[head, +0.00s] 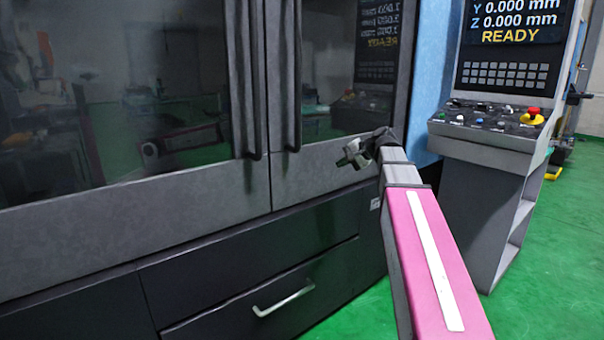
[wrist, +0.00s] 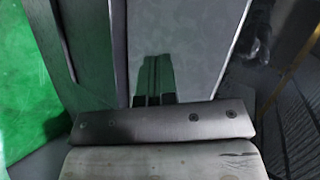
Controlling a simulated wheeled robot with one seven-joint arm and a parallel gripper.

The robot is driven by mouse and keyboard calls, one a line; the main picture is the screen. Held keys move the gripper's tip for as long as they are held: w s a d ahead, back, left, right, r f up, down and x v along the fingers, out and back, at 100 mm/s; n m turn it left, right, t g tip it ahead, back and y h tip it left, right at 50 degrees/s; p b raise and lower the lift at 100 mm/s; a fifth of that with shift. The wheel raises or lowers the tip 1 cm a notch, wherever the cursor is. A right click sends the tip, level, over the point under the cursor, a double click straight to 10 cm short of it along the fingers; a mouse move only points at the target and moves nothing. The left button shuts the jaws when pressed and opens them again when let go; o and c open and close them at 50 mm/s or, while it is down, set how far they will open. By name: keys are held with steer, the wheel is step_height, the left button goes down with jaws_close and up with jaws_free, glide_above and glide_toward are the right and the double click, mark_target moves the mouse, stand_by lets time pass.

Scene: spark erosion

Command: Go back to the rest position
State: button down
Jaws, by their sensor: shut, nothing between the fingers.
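My gripper (head: 350,155) is at the end of my pink and grey arm in the head view. It is held in front of the dark machine's front, right of the two vertical door handles and apart from them. It looks small and its fingers are hard to make out there. In the wrist view the gripper's fingers (wrist: 153,78) are together, with nothing between them, in front of a grey panel.
The machine doors with their handles (head: 284,75) are closed. A drawer with a light handle (head: 284,300) is below. A control console (head: 490,130) with a red emergency button (head: 533,113) stands at the right; its screen reads READY. Green floor (head: 565,240) is open at the right.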

steer(key=s+d+f+n+g+h, duration=0.1)
steer(key=s+f+h, duration=0.2)
steer(key=s+f, duration=0.4)
steer(key=s+d+f+n+g+h, duration=0.2)
steer(key=s+f, duration=0.5)
steer(key=f, duration=1.3)
steer(key=s+d+f+n+g+h, duration=0.1)
steer(key=s+f+h, duration=0.3)
steer(key=s+f, duration=0.4)
step_height(320, 180, down, 6)
steer(key=shift+d+r+n+g+h, duration=0.1)
steer(key=shift+d+n+g+h, duration=0.3)
steer(key=shift+n+g, duration=0.25)
